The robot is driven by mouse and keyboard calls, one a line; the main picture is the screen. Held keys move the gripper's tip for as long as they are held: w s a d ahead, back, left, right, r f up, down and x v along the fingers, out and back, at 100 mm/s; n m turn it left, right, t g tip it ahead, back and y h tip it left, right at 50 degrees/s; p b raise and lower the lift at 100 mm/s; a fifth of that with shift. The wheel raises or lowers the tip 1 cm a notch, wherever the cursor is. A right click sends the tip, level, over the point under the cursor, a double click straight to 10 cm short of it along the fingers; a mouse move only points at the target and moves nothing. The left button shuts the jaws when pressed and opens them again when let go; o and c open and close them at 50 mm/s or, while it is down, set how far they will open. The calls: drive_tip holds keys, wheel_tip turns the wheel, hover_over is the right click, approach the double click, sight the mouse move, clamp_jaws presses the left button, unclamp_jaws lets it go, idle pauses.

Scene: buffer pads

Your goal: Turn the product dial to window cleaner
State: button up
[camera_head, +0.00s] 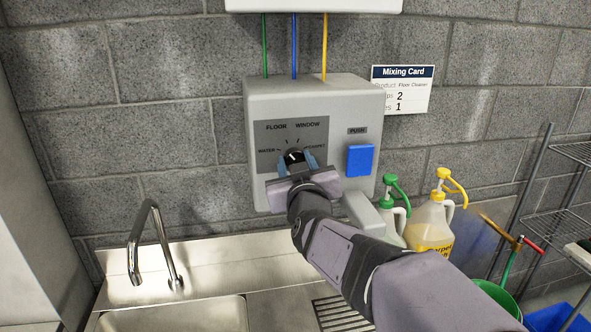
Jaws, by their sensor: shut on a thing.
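The grey dispenser (262,110) hangs on the block wall. Its dark label plate (262,142) reads WATER at left, FLOOR at upper left, WINDOW at upper right and CARPET at right, the last partly covered. The black product dial (295,154) sits at the middle of these labels. Its white mark appears to point up and slightly left, towards the FLOOR side; the exact angle is hard to tell. My gripper (297,162) comes from below right, its bluish fingers on both sides of the dial and shut on it. The dial's lower part is hidden.
A blue PUSH button (360,160) is right of the dial. A Mixing Card (403,89) on the wall names Floor Cleaner. Jugs with a green pump (394,190) and a yellow pump (446,183) stand at right. A sink tap (137,245) is at lower left.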

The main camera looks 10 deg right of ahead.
drive_tip(key=m+b, duration=0.3)
drive_tip(key=m, duration=0.3)
drive_tip(key=shift+d+f+y+b, duration=0.1)
drive_tip(key=shift+y+b, duration=0.3)
drive_tip(key=m+b, duration=0.3)
drive_tip(key=m, duration=0.2)
drive_tip(key=shift+g+y, duration=0.3)
drive_tip(key=shift+y, duration=0.1)
drive_tip(key=shift+r, duration=0.2)
drive_tip(key=o, duration=1)
drive_tip(key=shift+o, duration=0.2)
drive_tip(key=shift+r, duration=0.1)
wheel_tip(320, 180, up, 8)
drive_tip(key=p, duration=0.7)
drive_tip(key=shift+f, duration=0.25)
drive_tip(key=shift+r+p, duration=1.15)
drive_tip(key=shift+p, duration=0.2)
